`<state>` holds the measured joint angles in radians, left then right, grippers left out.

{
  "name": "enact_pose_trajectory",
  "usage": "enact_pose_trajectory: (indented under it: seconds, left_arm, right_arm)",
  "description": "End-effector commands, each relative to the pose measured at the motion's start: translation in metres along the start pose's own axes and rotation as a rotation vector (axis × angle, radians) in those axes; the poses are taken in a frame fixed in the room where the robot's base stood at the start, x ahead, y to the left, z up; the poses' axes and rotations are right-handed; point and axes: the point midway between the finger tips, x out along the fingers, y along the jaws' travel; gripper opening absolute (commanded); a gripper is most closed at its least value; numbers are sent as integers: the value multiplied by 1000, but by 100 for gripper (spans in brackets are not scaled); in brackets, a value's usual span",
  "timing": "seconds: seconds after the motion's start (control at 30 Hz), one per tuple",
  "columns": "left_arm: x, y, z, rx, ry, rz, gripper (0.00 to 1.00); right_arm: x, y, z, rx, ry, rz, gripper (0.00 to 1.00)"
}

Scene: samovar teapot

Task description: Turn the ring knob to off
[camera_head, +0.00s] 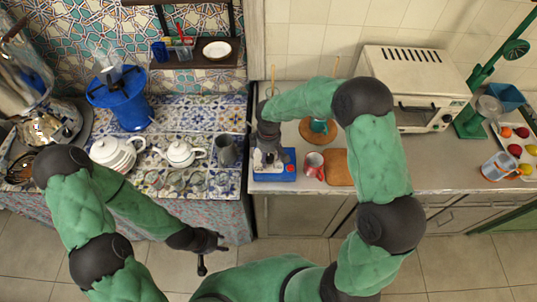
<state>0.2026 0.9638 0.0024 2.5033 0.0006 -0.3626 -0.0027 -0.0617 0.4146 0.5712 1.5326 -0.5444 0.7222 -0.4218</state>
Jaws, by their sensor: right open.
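A small blue appliance (289,171) with a pale top stands near the front edge of the right counter; it looks like the cooking ring.
A toaster oven (415,75) stands behind.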

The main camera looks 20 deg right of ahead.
Motion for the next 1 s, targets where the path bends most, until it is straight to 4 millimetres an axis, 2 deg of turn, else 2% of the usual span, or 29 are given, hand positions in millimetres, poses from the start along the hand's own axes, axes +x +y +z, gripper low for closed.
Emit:
enact_pose_trajectory:
  seconds: [0.17,0.27,0.7,0.83,1.0]
  left_arm:
    - [0,0,0,0,0,0,40]
    - [0,0,0,0,0,0,40]
    - [0,0,0,0,0,0,40]
    - [0,0,0,0,0,0,40]
    - [0,0,0,0,0,0,40]
  right_arm:
    - [-6,0,0,0,0,1,64]
    - [-18,1,-1,1,3,4,64]
    - [-99,1,-1,0,3,3,64]
    - [-112,0,-1,0,1,1,64]
    - [-120,0,0,0,0,0,64]
